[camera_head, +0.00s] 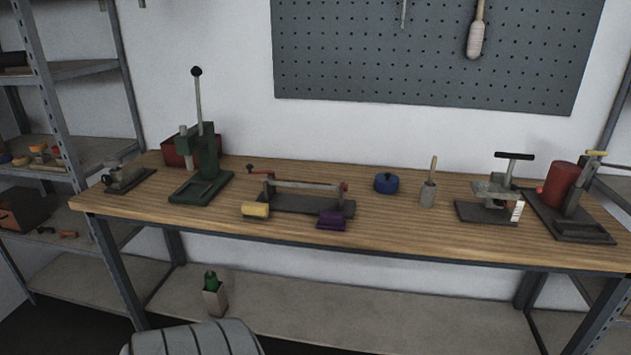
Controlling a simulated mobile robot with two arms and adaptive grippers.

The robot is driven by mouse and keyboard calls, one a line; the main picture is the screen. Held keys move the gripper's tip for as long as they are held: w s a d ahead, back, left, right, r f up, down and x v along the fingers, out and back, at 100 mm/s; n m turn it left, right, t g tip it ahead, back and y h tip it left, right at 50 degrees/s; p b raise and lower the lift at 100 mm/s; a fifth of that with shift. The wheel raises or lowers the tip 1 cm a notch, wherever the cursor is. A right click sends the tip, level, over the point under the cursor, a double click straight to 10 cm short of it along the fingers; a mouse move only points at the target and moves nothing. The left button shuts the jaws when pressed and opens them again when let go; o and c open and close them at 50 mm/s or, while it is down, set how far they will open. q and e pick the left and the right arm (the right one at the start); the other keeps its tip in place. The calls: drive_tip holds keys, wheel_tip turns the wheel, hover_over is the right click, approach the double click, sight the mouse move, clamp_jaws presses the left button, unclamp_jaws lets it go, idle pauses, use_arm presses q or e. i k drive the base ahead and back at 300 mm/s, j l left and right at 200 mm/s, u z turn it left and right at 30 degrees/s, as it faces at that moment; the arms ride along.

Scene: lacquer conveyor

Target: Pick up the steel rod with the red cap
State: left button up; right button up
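A pale steel rod (305,185) lies level across a dark low fixture (300,204) near the middle of the wooden bench. A small red cap (344,187) shows at its right end. Near its left end is a thin crank with a dark red knob (250,168); whether it joins the rod cannot be told. Neither of my grippers is in view.
The wooden bench (390,230) also holds a green lever press (207,160), a blue round container (386,183), a grey pot with a wooden handle (427,195), a clamp-like device (497,190) and a red cylinder (562,182). The bench's front strip is mostly clear.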

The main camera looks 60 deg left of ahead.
sight(271, 181)
drive_tip(key=u, duration=2)
drive_tip(key=i+l, duration=0.1)
drive_tip(key=l, duration=0.3)
drive_tip(key=i+l+u, duration=0.1)
drive_tip(key=l, duration=0.3)
drive_tip(key=i+l, duration=0.15)
drive_tip(key=l, duration=0.25)
drive_tip(key=i+l+u, duration=0.1)
drive_tip(key=l, duration=0.35)
drive_tip(key=i+l, duration=0.1)
drive_tip(key=l, duration=0.3)
